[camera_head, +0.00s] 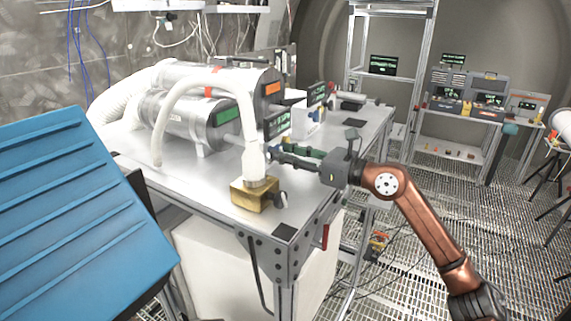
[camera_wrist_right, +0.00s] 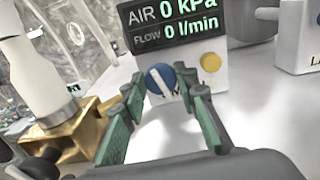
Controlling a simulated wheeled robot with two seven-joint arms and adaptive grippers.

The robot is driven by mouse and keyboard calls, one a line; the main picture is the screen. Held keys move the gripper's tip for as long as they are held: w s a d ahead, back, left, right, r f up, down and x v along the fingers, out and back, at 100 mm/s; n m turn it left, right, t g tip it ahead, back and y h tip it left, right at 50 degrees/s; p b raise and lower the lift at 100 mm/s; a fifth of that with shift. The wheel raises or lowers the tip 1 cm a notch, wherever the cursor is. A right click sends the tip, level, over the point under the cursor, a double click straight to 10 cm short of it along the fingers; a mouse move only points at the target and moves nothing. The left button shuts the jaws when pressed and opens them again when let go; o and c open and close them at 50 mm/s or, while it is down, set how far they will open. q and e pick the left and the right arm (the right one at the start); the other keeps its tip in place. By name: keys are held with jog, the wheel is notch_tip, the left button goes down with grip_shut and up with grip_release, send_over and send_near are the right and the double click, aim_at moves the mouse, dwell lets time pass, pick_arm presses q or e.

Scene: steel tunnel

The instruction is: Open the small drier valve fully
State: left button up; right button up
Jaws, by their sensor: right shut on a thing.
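The drier valve shows in the right wrist view as a round blue knob (camera_wrist_right: 160,79) with a white stripe, tilted slightly from upright. It sits on the front of a pale box under a black display (camera_wrist_right: 172,27) reading AIR 0 kPa and FLOW 0 l/min. My right gripper (camera_wrist_right: 163,88) has its green-padded fingers on either side of the knob and is shut on it. In the head view my right gripper (camera_head: 274,154) reaches in from the right over the bench, below the display (camera_head: 276,125); the knob cannot be made out there. My left gripper is not in view.
A brass block (camera_head: 252,195) with a white hose (camera_head: 254,162) stands close beside the gripper. Metal cylinders (camera_head: 190,120) lie behind on the bench (camera_head: 190,185). A yellow button (camera_wrist_right: 210,62) is right of the knob. A blue ribbed panel (camera_head: 75,215) fills the left foreground.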

jog(key=shift+n+b, duration=1.1)
jog(key=shift+b, duration=0.05)
jog(key=shift+r+n+b, duration=0.1)
jog(key=shift+n+b, duration=0.55)
jog(key=shift+n, duration=0.15)
jog(key=shift+c, duration=0.2)
jog(key=o, duration=1.1)
jog(key=shift+s+d, duration=0.15)
jog(key=shift+o, duration=0.3)
jog(key=v, duration=1.1)
jog(key=shift+s+d, duration=0.2)
jog(key=shift+d, duration=0.15)
